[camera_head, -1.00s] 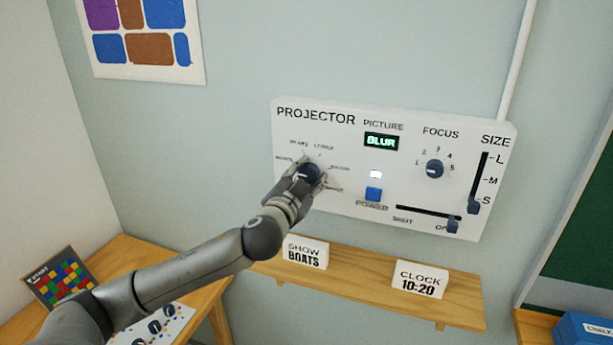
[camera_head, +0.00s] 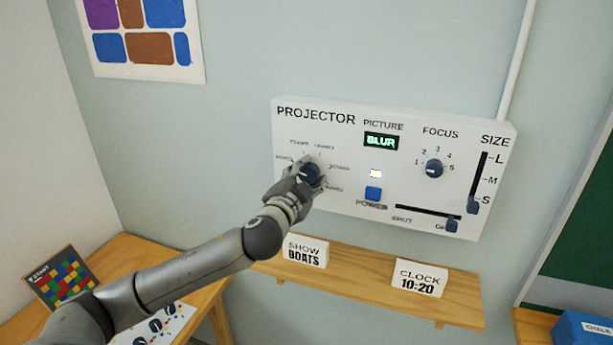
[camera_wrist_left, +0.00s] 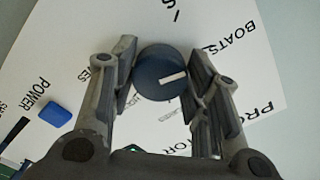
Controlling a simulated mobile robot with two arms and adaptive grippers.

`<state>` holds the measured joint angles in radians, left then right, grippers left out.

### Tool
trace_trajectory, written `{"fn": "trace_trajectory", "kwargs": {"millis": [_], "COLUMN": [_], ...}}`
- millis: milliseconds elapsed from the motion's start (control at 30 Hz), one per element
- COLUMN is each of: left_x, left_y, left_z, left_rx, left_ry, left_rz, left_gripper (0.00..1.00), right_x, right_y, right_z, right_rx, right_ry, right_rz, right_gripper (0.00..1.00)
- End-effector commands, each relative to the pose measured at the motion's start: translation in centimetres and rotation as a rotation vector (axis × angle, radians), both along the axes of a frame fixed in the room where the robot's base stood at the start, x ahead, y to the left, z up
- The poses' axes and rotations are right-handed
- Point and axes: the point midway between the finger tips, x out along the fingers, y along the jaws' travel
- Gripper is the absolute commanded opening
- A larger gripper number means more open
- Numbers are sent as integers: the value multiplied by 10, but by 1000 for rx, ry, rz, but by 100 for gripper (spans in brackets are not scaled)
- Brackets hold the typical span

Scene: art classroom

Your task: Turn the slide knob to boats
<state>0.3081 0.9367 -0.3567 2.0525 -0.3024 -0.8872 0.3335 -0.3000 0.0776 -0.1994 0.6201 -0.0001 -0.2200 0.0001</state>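The white projector panel (camera_head: 395,118) is fixed to the wall. Its dark blue slide knob (camera_head: 310,171) is at the left, ringed by small labels. My left gripper (camera_head: 311,181) is at the knob. In the left wrist view, its two fingers (camera_wrist_left: 162,78) stand on opposite sides of the round knob (camera_wrist_left: 153,60) and appear closed against it. My right gripper is not in view.
The panel also has a BLUR display (camera_head: 381,141), a focus knob (camera_head: 434,168), a blue power button (camera_head: 373,194), a size slider (camera_head: 474,205) and a shutter slider (camera_head: 452,225). Below, a shelf (camera_head: 360,283) bears a SHOW BOATS card (camera_head: 305,251) and a clock card (camera_head: 420,279).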

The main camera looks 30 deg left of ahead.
Motion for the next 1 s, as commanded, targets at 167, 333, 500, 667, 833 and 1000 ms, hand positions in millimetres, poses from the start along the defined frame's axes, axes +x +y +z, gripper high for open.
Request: {"fn": "trace_trajectory", "kwargs": {"millis": [167, 333, 500, 667, 833, 1000], "left_x": [0, 0, -3, -18, -46, -73], "left_y": [0, 0, -1, -5, -12, -18], "left_z": [0, 0, 0, -1, -2, -2], "left_rx": [-1, -1, 0, 1, -1, -1], "left_ry": [0, 0, 0, 2, 4, 4], "left_rz": [0, 0, -1, -1, -2, -2], "left_gripper": [64, 64, 64, 64, 64, 64], "right_x": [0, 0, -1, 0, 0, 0], "right_y": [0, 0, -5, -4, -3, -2], "right_z": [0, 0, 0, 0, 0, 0], "right_rx": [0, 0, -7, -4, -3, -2], "right_ry": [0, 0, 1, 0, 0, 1], "right_rz": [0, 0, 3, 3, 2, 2], "right_gripper": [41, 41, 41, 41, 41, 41]}}
